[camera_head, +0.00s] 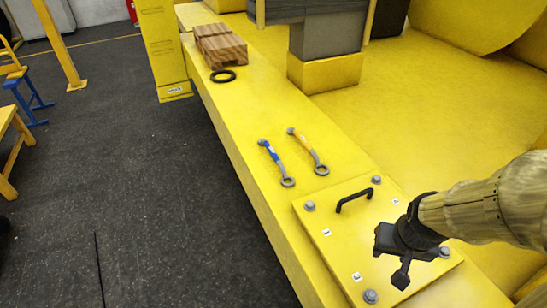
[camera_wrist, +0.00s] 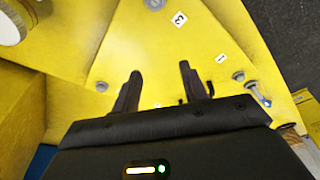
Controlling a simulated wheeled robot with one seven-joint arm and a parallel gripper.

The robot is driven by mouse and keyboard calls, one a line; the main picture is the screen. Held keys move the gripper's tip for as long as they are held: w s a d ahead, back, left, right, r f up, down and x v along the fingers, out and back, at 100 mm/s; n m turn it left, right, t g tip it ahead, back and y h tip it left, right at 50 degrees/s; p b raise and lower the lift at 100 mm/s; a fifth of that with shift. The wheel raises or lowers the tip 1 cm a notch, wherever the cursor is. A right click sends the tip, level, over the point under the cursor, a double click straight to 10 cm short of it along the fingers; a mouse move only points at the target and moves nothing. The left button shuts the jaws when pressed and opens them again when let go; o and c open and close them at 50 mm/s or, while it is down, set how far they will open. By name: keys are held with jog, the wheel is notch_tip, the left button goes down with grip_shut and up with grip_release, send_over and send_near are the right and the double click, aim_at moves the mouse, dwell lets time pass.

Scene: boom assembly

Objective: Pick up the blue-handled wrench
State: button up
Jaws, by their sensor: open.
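The blue-handled wrench (camera_head: 276,163) lies on the yellow beam, its ring end toward the bolted plate. It also shows small at the right of the wrist view (camera_wrist: 262,99). A second wrench with an orange-yellow handle (camera_head: 307,152) lies just to its right, apart from it. My gripper (camera_head: 390,262) is over the bolted plate, nearer the camera than both wrenches and to their right. In the wrist view, the two fingers of my gripper (camera_wrist: 158,85) stand apart with nothing between them.
The bolted plate (camera_head: 328,253) has a black handle (camera_head: 354,200) and bolts at its corners. A black ring (camera_head: 223,76) and wooden blocks (camera_head: 220,46) lie farther along the beam. A grey post on a yellow base (camera_head: 325,73) stands right of them. Dark floor (camera_head: 130,190) is at left.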

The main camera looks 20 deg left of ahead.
jog(key=shift+o, duration=0.2)
jog(key=w+a+r+n+t+p, duration=0.1)
jog(key=w+a+r+n, duration=0.1)
jog(key=w+a, duration=0.7)
jog(key=w+a+r+n+p, duration=0.25)
jog(key=w+a, duration=0.35)
jog(key=w, duration=0.8)
jog(key=w+a+n, duration=0.1)
jog(key=w+a, duration=0.2)
jog(key=a, duration=0.4)
jog(key=w+a+f+n+p, duration=0.1)
jog(key=w+a, duration=0.2)
jog(key=a, duration=0.4)
jog(key=w+a+f+n+t+y, duration=0.1)
jog(key=w+a+n, duration=0.1)
jog(key=a, duration=0.5)
jog(key=shift+w+f+p, duration=0.25)
jog(key=shift+w+p, duration=0.1)
jog(key=shift+w, duration=0.35)
